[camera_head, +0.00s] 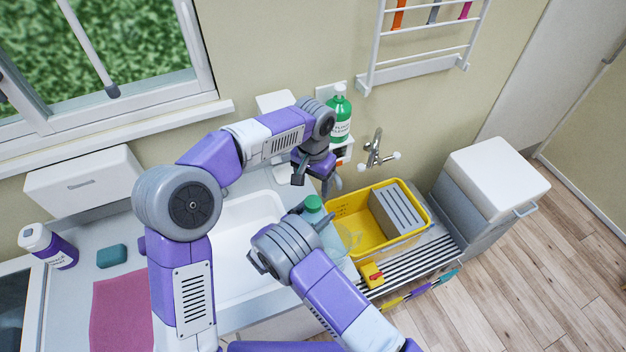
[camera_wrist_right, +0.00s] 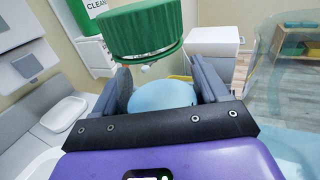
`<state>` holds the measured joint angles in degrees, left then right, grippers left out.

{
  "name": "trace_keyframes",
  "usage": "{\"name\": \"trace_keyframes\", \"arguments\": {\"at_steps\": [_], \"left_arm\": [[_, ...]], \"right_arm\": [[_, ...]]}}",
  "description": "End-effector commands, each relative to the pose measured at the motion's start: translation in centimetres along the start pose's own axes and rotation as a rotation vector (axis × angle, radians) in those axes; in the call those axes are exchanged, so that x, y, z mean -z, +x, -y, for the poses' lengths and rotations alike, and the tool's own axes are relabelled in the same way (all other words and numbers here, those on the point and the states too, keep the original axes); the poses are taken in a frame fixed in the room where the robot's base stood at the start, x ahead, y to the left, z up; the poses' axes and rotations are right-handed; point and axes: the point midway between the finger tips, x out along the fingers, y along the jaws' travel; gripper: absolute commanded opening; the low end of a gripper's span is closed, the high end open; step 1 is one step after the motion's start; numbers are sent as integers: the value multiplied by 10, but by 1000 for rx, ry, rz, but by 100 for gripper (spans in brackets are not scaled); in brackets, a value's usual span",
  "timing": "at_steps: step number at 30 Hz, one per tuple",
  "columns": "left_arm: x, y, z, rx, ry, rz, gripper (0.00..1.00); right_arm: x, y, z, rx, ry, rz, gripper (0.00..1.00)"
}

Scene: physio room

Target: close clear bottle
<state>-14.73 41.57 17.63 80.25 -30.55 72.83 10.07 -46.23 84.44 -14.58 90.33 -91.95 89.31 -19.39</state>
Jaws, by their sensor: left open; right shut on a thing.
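The clear bottle (camera_head: 333,239) is pale blue-green and see-through, beside the yellow basin, partly hidden by my right gripper (camera_head: 291,240). That gripper is shut on the bottle, and a pale blue part of it (camera_wrist_right: 163,95) shows between the fingers in the right wrist view. A ribbed green cap (camera_head: 313,204) is above the bottle; it also shows large in the right wrist view (camera_wrist_right: 140,28). I cannot tell whether the cap is seated on the neck. My left gripper (camera_head: 316,182) is open and empty, just above the cap.
A toy truck (camera_head: 371,273) is on the drainer. A sink (camera_head: 237,225) lies to the left.

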Motion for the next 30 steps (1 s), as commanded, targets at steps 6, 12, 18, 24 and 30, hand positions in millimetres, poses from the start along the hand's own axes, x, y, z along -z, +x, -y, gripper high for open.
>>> {"name": "trace_keyframes", "arguments": {"at_steps": [6, 12, 18, 24, 30], "left_arm": [[0, -2, 0, -1, -150, -2, 70], [0, -2, 0, -1, -164, -2, 70], [0, -1, 0, -1, -162, -1, 70], [0, 21, 0, -1, -161, 1, 70], [0, 52, 0, -2, -160, 2, 70]], "right_arm": [[0, 0, 0, 0, -1, -1, 0], [0, 0, 0, 0, -1, -1, 0], [0, 0, 0, 0, -1, -1, 0], [0, 0, 0, 0, -1, -1, 0], [0, 0, 0, 0, 0, 0, 0]]}}
